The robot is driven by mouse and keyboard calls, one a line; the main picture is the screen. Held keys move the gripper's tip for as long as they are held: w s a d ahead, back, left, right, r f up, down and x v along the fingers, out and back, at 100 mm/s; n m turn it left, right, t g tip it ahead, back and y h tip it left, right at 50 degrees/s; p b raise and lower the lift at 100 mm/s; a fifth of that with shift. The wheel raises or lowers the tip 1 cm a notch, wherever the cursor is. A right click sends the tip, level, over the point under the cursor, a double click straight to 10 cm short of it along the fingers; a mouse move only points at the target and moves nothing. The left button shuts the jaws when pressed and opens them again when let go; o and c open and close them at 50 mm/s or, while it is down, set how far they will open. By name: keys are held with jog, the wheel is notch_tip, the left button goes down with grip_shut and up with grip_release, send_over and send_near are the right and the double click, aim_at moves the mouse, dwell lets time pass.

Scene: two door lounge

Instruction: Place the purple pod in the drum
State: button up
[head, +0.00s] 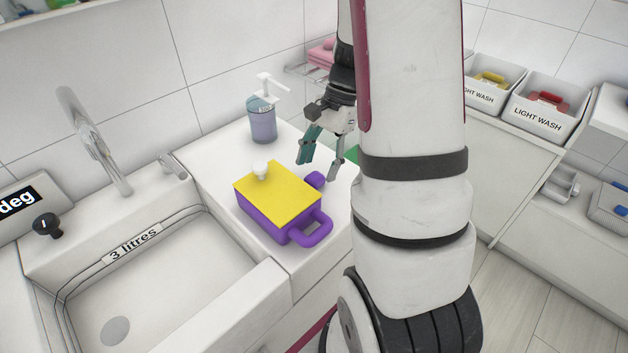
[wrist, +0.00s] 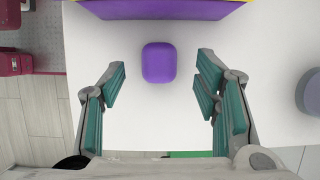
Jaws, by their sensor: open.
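The small rounded purple pod (wrist: 159,63) lies on the white counter in the wrist view. It shows in the head view as a purple lump (head: 315,179) beside the purple box with a yellow lid. My gripper (wrist: 160,85) is open and empty, its teal-padded fingers spread to either side of the pod, with the pod just ahead of the gap. In the head view my gripper (head: 320,158) hangs above the counter, behind the box, its fingers pointing down. I cannot make out a drum in either view.
The purple box (head: 275,205) with its handle stands close to the pod. A soap pump bottle (head: 263,120) is behind, and the sink (head: 150,290) with a tap (head: 95,140) is at left. Labelled white bins (head: 540,108) stand at right. Bare counter surrounds the pod.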

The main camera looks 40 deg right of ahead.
aim_at(316, 175)
jog(key=shift+x, duration=1.5)
jog(key=shift+c, duration=0.6)
jog(key=c, duration=1)
jog(key=shift+r, duration=0.15)
jog(key=shift+r, duration=0.6)
notch_tip(316, 175, up, 2)
jog(key=shift+r, duration=0.1)
jog(key=s+r, duration=0.1)
jog(key=s, duration=1.5)
jog(key=shift+d+r+p, duration=0.2)
jog(key=shift+d+p, duration=0.15)
jog(key=shift+p, duration=0.05)
